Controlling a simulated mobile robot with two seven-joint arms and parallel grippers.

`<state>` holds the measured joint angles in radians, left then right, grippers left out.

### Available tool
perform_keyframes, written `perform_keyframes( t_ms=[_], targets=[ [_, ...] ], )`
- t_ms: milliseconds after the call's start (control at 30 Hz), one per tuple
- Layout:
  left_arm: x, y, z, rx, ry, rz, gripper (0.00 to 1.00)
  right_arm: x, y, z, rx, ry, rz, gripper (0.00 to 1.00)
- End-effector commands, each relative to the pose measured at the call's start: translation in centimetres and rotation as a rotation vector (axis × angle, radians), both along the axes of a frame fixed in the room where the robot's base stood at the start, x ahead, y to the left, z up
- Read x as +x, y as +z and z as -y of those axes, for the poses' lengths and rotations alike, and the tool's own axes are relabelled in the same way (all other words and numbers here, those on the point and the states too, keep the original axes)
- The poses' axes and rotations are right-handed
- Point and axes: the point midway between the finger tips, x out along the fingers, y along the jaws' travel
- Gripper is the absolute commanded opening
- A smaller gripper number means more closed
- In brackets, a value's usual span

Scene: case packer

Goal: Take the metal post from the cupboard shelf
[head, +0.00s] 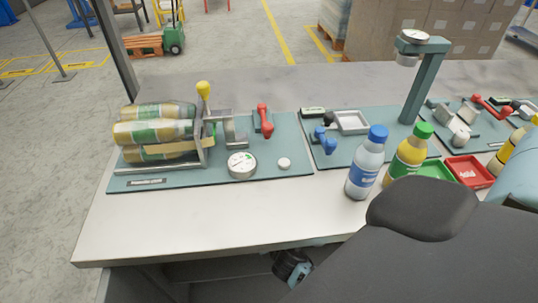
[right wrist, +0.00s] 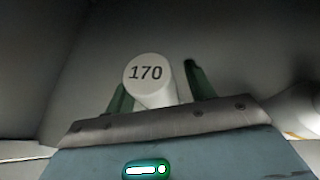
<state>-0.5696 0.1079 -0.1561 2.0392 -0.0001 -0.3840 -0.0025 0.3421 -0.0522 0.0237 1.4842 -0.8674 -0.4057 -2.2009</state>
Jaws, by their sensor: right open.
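The metal post (right wrist: 148,88) is a pale cylinder in the right wrist view, its round end marked "170" facing the camera. My right gripper (right wrist: 157,82) is open, with one green finger on each side of the post. The left finger is close beside the post and partly hidden by it; a gap shows to the right finger. I cannot tell whether either finger touches it. In the head view the post is hidden under the worktop, and only a small dark and teal part of my arm shows below the front edge. My left gripper is not in view.
Grey walls enclose the shelf space around the post. In the head view the worktop (head: 240,220) has a clear front strip. A blue-capped bottle (head: 367,165) and a green-capped bottle (head: 408,155) stand near the right, beside green and red trays (head: 470,172). A bottle fixture (head: 207,150) stands left.

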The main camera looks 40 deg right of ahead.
Motion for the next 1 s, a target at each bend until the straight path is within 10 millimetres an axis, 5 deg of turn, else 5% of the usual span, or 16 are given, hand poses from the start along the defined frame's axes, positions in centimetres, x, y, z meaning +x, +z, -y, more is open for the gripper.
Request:
perform_keyframes(
  t_ms=[133, 533, 1000],
  targets=[
    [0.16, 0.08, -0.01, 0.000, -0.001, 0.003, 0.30, 0.01, 0.07, -0.02, 0.000, 0.000, 0.001, 0.53],
    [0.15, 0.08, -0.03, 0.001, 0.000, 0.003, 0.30, -0.03, 0.06, -0.02, 0.000, 0.000, 0.001, 0.01],
    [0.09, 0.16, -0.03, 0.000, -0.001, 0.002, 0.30, 0.06, 0.36, -0.01, -0.001, 0.001, 0.004, 0.00]
  ],
)
